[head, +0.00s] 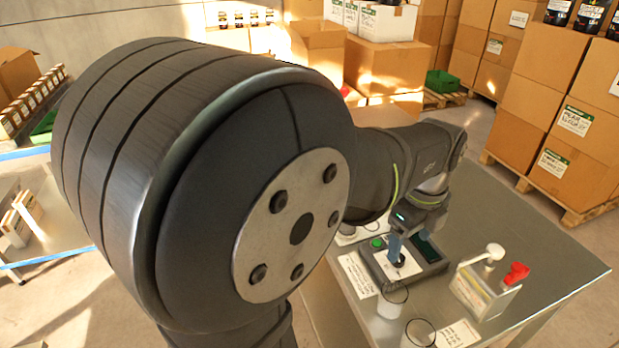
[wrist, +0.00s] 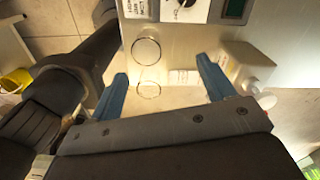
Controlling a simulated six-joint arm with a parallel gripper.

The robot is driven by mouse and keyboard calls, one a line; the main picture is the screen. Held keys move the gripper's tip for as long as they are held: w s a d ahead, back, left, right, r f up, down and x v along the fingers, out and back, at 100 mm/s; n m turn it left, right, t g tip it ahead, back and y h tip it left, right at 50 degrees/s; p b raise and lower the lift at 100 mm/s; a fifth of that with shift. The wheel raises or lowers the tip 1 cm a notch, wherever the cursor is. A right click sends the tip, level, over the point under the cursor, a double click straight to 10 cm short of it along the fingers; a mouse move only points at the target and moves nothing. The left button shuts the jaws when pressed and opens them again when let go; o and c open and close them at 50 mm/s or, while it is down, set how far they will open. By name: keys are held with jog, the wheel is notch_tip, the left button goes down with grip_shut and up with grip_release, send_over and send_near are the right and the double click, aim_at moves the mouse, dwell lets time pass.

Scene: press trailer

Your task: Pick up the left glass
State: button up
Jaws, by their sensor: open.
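Two clear glasses stand on the grey table. In the head view the left glass (head: 391,307) is nearer the dark device, and the right glass (head: 420,332) is at the bottom edge. The wrist view shows them as two thin rings, one nearer the device (wrist: 146,51) and one lower (wrist: 148,90); I take the one nearer the device as the left glass. My gripper (head: 402,257) is open and empty. In the head view its blue fingers overlap the device, above and behind the left glass. In the wrist view the fingers (wrist: 161,68) point toward the glasses, apart from both.
The dark device (head: 432,262) has a green button (head: 377,243). A pale container with a white top (head: 478,290) and a red-topped item (head: 517,273) stand at the table's right. Paper labels (head: 357,274) lie on the table. Stacked cartons (head: 560,120) stand behind. Bare table lies at the right.

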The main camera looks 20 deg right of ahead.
aim_at(393, 298)
jog(key=s+a+f+n, duration=0.1)
jog(key=f+n, duration=0.4)
jog(key=n, duration=0.1)
jog(key=s+f+n, duration=0.1)
jog(key=f+n, duration=0.4)
jog(key=n, duration=0.1)
jog(key=a+f+n, duration=0.1)
jog(key=f+n, duration=0.4)
jog(key=n, duration=0.1)
jog(key=shift+s+a+n, duration=0.3)
jog(key=shift+s+a, duration=0.05)
jog(key=shift+s, duration=0.05)
dwell(0.4)
jog(key=c, duration=1.1)
